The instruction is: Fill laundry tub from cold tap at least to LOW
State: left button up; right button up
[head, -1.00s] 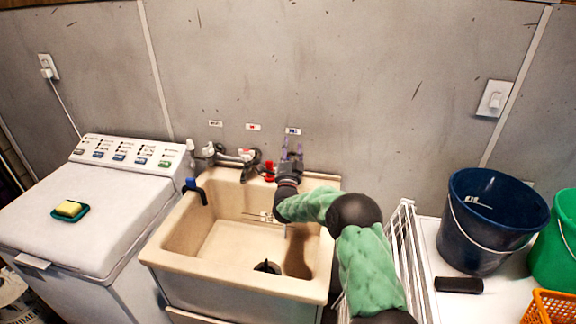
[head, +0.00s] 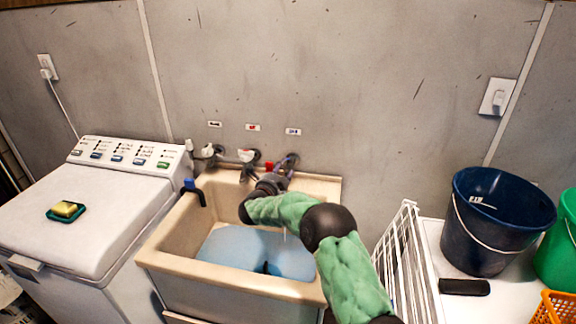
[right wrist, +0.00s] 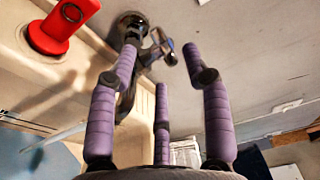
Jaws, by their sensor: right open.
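The beige laundry tub (head: 172,243) has pale blue water (head: 235,246) covering its floor; no LOW mark is readable, with my arm across the back wall. A dark fitting (head: 266,268) shows at the water's front edge. The cold tap (head: 292,160) is under the blue label (head: 293,131); its dark body and handle (right wrist: 150,48) show in the right wrist view. A thin pale streak (head: 285,235) below my forearm looks like running water. My right gripper (head: 273,178) is open and empty, just in front of the tap, its purple fingers (right wrist: 160,100) spread. My left gripper is out of view.
Two other taps (head: 247,156) (head: 211,151) stand left of the cold tap. A red piece (right wrist: 55,28) is beside it. A washing machine (head: 90,205) with a sponge (head: 67,209) is left. A white rack (head: 402,255), blue bucket (head: 480,235) and green bucket (head: 560,245) are right.

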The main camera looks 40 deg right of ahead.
aim_at(286, 164)
jog(key=shift+b+x, duration=0.5)
jog(key=shift+x, duration=2.2)
jog(key=shift+c, duration=0.3)
grip_shut()
